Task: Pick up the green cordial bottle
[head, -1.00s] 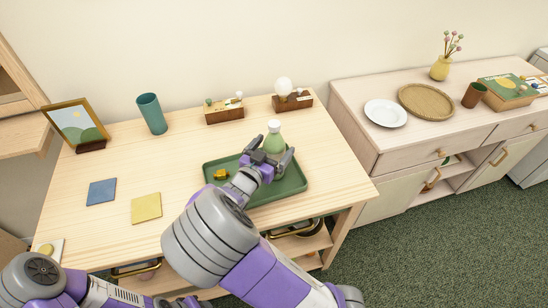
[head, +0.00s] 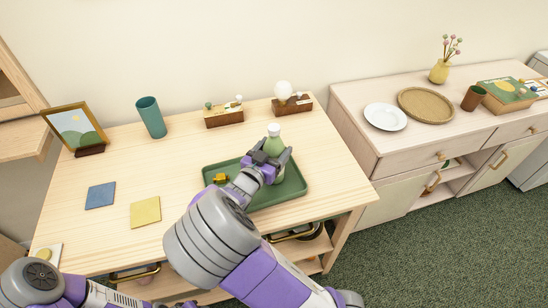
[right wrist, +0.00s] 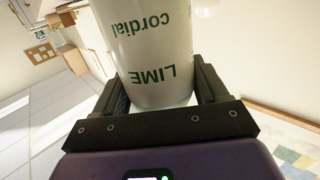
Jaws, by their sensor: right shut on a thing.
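My right gripper (head: 273,155) is shut on the bottle, one finger on each side. In the right wrist view the bottle's white label (right wrist: 150,55) reads "LIME cordial" upside down between the dark fingers. I cannot tell if the bottle touches the tray. Of my left arm, only links show at the lower left; its gripper is not clearly in view.
The green tray (head: 293,188) holds a small yellow thing (head: 220,178) left of the gripper. Two wooden boxes (head: 224,118) (head: 292,106) and a teal cup (head: 151,117) stand behind. Blue (head: 100,194) and yellow (head: 145,211) squares lie left. The table's left middle is mostly clear.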

